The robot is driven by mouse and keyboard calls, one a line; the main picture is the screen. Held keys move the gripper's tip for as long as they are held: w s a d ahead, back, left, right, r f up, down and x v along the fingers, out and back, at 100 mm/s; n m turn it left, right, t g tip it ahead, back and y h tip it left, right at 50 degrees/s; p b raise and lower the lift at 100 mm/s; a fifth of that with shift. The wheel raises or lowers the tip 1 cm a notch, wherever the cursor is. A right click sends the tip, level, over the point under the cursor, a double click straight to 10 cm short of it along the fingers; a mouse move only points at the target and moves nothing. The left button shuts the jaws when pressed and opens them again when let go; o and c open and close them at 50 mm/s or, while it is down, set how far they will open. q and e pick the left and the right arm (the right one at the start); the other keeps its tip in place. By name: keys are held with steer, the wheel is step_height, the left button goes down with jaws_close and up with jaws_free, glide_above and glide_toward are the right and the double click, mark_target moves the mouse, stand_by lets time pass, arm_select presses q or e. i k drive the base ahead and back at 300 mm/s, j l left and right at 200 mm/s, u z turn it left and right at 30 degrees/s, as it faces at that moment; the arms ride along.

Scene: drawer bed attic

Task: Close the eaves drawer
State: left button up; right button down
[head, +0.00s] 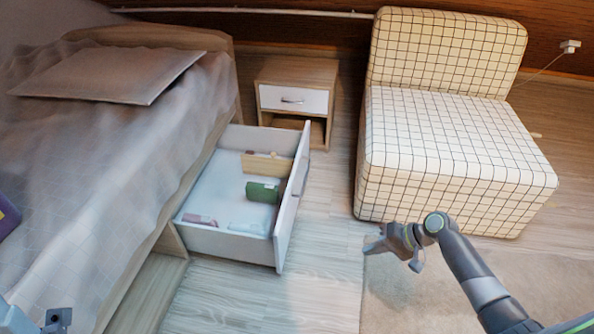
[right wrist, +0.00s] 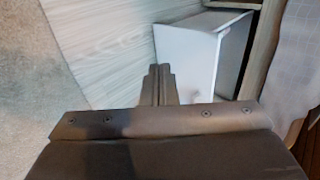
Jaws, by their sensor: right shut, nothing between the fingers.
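The eaves drawer (head: 291,205) stands pulled out from under the bed, with its tall white front facing right and a handle (head: 303,175) on it. Inside lie a green rolled item (head: 262,193), a tan box (head: 268,166) and flat pink and pale items. My right gripper (head: 372,243) is shut and empty, to the right of the drawer front and apart from it. In the right wrist view its closed fingers (right wrist: 158,84) show before the white drawer (right wrist: 200,55). Part of my left gripper (head: 58,319) shows at the bottom left; its fingers are not clear.
The bed (head: 120,150) with a pillow (head: 115,75) fills the left. A nightstand (head: 325,73) stands behind the drawer. A checked armchair (head: 450,155) stands at the right, behind my right arm. Wooden floor between drawer and chair is clear; a rug (head: 400,305) lies in front.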

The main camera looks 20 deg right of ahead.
mark_target(217, 191)
steer(key=i, duration=1.2)
